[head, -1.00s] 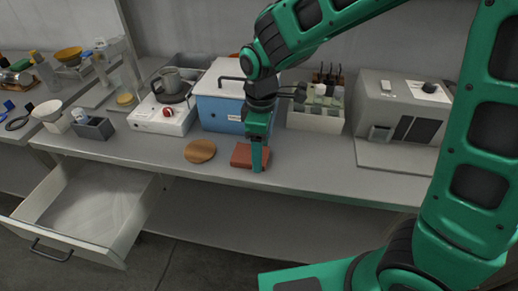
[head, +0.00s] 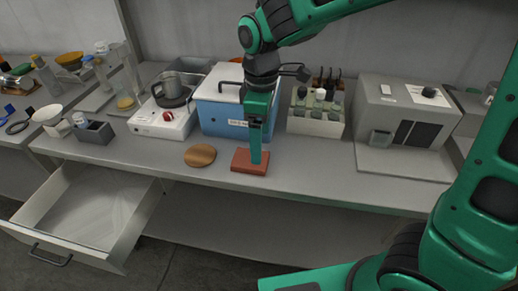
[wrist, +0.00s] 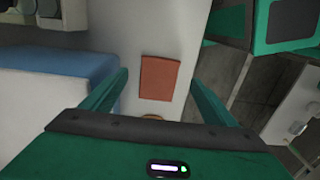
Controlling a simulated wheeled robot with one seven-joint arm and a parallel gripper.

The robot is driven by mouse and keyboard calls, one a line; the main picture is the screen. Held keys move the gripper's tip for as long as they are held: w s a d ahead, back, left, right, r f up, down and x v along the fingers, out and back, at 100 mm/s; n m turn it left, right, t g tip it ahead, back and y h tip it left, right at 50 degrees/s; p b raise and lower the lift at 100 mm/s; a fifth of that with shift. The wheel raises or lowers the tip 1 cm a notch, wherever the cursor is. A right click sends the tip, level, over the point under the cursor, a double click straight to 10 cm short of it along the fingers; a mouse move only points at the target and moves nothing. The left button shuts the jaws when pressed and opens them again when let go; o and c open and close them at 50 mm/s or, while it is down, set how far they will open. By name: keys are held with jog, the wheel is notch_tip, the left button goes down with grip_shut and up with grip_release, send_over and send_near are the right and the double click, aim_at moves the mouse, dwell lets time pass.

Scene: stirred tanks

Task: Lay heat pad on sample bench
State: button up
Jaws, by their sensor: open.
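The heat pad appears to be the flat red-brown rectangular slab (head: 250,163). It lies flat on the grey bench (head: 310,172), near the front edge and in front of the blue box. In the wrist view the slab (wrist: 160,77) lies whole on the pale bench top, between my two spread fingers in the picture. My gripper (head: 256,160) is open and empty, pointing down over the slab. In the head view the near finger hides a little of the slab. The wrist view shows a gap on both sides, between slab and fingers.
A round wooden disc (head: 200,155) lies left of the slab. Behind stand a blue box with a white lid (head: 222,112), a hotplate with a pot (head: 160,122), a bottle rack (head: 315,122) and a grey machine (head: 408,115). An open drawer (head: 85,215) juts out at left front.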

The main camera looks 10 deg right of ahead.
notch_tip(320, 180, up, 6)
jog(key=shift+f, duration=0.1)
jog(key=s+d+m, duration=0.2)
jog(key=d+m, duration=0.3)
jog(key=d, duration=0.5)
jog(key=s+d+m, duration=0.3)
jog(key=d+m, duration=0.1)
jog(key=d, duration=0.6)
jog(key=s+d+f+m, duration=0.2)
jog(key=s+d+m, duration=0.3)
jog(key=s+d, duration=0.1)
jog(key=s+d+f+m, duration=0.2)
jog(key=s+d+m, duration=0.4)
jog(key=s, duration=0.3)
jog(key=shift+s+d+f, duration=0.2)
jog(key=shift+s+f, duration=0.05)
jog(key=shift+f, duration=0.05)
